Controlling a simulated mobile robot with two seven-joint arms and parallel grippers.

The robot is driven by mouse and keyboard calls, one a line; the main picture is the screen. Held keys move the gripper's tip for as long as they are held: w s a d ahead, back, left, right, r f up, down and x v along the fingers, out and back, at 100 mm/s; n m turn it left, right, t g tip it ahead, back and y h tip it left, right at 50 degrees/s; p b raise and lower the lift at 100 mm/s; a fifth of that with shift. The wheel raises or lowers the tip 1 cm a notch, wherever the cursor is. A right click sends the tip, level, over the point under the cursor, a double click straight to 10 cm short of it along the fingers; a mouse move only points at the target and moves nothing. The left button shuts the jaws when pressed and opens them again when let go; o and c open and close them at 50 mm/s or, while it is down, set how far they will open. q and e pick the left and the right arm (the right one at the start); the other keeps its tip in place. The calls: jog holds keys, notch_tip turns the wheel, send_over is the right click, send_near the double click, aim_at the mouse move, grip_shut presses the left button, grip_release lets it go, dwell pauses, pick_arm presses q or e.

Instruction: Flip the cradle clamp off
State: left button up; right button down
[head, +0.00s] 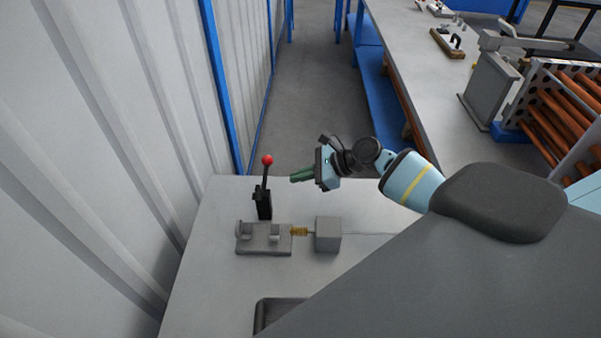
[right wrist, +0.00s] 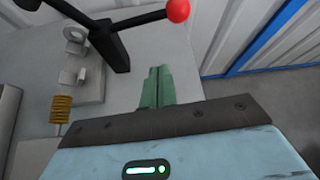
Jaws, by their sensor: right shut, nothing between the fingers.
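The cradle clamp (head: 264,203) is a black upright with a thin lever that ends in a red ball (head: 267,160). In the head view its lever stands nearly upright behind the grey cradle (head: 262,248). My right gripper (head: 293,177) has green fingers, shut and empty, to the right of the lever and apart from it. In the right wrist view the closed fingers (right wrist: 158,78) point toward the table just below the red ball (right wrist: 178,10), and the black clamp (right wrist: 115,48) is to their left. My left gripper is out of view.
A brass-coloured spring (head: 299,231) lies between the cradle and a grey block (head: 328,234) on the table (head: 215,290). A corrugated wall (head: 120,120) runs along the left. A dark-rimmed tray (head: 262,315) is at the front. A bench (head: 400,45) stands at the back right.

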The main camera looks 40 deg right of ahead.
jog(key=b+x, duration=0.1)
jog(key=x, duration=0.2)
jog(key=b+x, duration=0.2)
jog(key=x, duration=0.2)
jog(key=shift+s+d+f, duration=0.15)
jog(key=shift+s+f, duration=0.05)
jog(key=shift+f, duration=0.15)
jog(key=r, duration=0.2)
jog(key=r+p, duration=0.1)
jog(key=shift+w+a+r, duration=0.15)
jog(key=shift+a+r, duration=0.05)
jog(key=shift+r, duration=0.15)
jog(key=shift+a+r+p, duration=0.2)
jog(key=shift+r+p, duration=0.15)
jog(key=shift+r, duration=0.2)
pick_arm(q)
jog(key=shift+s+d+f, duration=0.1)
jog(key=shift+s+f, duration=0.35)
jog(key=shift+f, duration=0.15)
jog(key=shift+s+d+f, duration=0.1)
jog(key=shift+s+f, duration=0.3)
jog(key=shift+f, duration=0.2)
pick_arm(e)
jog(key=shift+r+t, duration=0.25)
jog(key=shift+t, duration=0.05)
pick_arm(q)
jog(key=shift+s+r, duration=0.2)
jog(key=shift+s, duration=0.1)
pick_arm(e)
jog(key=shift+n, duration=0.3)
